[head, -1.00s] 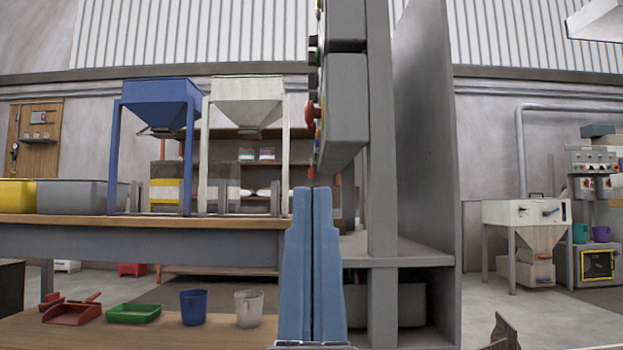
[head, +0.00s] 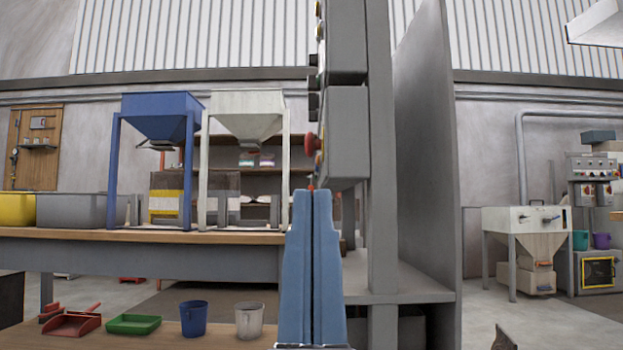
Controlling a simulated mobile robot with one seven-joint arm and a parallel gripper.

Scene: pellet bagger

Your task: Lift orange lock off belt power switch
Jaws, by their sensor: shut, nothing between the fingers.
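The grey control box (head: 346,135) stands edge-on in the middle of the view, with its switch face turned to the left. My gripper (head: 312,192), with blue fingers, points up just below the box. Its fingers are shut together with nothing between them. Whether they touch the orange piece cannot be told.
A red knob (head: 309,141) sticks out from the box above my fingertips. A grey post (head: 381,150) and a tall grey panel (head: 428,150) stand close on the right. A workbench (head: 150,236) with blue (head: 160,120) and white (head: 245,115) hoppers is left.

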